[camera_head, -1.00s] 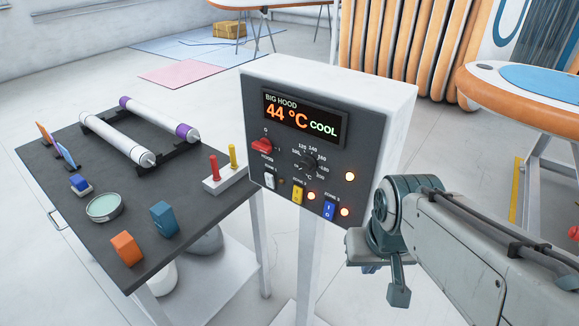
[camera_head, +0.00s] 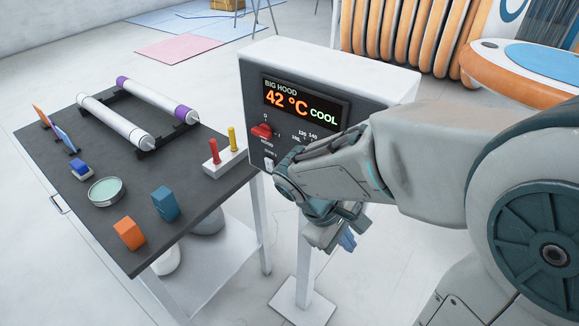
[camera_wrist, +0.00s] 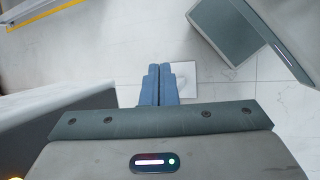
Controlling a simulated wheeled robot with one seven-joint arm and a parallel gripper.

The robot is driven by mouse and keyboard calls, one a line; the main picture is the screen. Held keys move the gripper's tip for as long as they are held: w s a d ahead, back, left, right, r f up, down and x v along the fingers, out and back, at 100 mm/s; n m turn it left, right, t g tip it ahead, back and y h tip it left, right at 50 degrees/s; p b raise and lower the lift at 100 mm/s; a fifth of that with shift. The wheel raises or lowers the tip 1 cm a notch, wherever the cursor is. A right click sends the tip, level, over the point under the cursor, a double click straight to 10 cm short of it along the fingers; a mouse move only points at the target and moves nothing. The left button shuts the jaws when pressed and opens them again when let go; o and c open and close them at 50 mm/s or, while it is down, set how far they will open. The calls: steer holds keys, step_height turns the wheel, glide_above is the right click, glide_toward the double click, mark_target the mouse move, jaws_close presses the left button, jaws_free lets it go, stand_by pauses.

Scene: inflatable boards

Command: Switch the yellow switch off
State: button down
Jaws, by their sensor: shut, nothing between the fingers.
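The control panel (camera_head: 256,110) stands on a white post, its display reading 42 °C COOL. The yellow switch is hidden behind my arm in the head view. The white switch (camera_head: 268,163) at the panel's lower left partly shows beside my arm. My gripper (camera_head: 348,241) is in front of the lower part of the panel, its blue fingers pointing down. In the wrist view my gripper (camera_wrist: 158,84) shows its two blue fingers pressed together with nothing between them, above the pale floor. I cannot tell whether it touches the panel.
A dark table (camera_head: 110,235) at the left holds rollers, blocks, a round dish (camera_head: 106,191) and a stand with red and yellow pegs (camera_head: 223,165). Orange boards (camera_head: 410,45) stand behind the panel. A blue-topped board (camera_head: 540,65) is at the upper right.

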steer(key=w+a+n+t+h+p, duration=0.2)
steer(key=a+n+t, duration=0.4)
steer(key=a+n, duration=0.3)
steer(key=w+a+n+t+h+p, duration=0.1)
steer(key=w+a+n+t+h, duration=0.1)
steer(key=a+n+t, duration=0.5)
steer(key=w+a+f+n, duration=0.1)
steer(key=a+n, duration=0.2)
steer(key=shift+a+p, duration=0.25)
steer(key=shift+p, duration=0.15)
steer(key=shift+w, duration=0.1)
steer(key=p+x, duration=0.3)
steer(key=x, duration=1.1)
steer(key=shift+d+r, duration=0.2)
steer(key=shift+r, duration=0.05)
